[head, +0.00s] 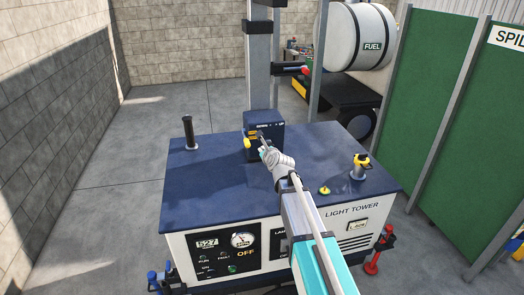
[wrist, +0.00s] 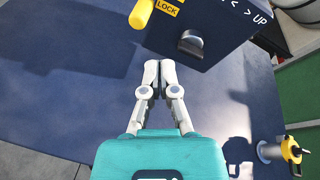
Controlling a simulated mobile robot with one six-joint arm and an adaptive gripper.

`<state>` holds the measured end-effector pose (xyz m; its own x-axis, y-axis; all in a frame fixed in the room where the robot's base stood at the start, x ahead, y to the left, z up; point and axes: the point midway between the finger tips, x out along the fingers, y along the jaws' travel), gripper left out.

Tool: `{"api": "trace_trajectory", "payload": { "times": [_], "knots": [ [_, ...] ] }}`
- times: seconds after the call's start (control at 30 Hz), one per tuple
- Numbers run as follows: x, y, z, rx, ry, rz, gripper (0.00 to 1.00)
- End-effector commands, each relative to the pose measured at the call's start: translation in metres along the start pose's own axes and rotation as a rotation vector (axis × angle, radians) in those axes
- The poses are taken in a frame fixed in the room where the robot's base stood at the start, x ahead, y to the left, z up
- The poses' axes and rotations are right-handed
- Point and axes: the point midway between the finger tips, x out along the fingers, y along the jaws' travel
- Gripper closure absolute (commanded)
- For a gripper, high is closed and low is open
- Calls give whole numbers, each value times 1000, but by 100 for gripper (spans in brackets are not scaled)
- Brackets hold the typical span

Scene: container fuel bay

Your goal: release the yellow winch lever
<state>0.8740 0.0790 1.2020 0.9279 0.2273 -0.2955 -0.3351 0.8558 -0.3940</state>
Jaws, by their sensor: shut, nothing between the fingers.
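The yellow winch lever (head: 247,143) is at the left of the dark blue winch box (head: 272,130), at the foot of the mast. In the wrist view the lever (wrist: 141,12) is cut off by the top edge, beside a yellow LOCK label (wrist: 168,7). A dark knob (wrist: 191,43) sits on the box face right of the lever. My gripper (wrist: 160,68) is shut and empty, fingertips together, below the lever and left of the knob in the picture. In the head view my gripper (head: 265,148) is in front of the box and hides part of its face.
The light tower's blue top (head: 215,180) is mostly clear. A dark upright post (head: 189,132) stands at its left. A yellow-and-black fitting (head: 360,165) and a small yellow-green button (head: 324,190) are at its right. The grey mast (head: 261,70) rises behind the box.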

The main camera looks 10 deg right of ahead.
Motion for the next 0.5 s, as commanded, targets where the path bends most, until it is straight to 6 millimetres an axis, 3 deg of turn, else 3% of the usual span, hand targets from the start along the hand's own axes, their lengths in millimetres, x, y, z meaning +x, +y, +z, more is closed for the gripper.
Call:
{"api": "trace_trajectory", "payload": {
  "times": [0.5],
  "knots": [
    [75,0,-1,0,-1,0,100]
  ]
}}
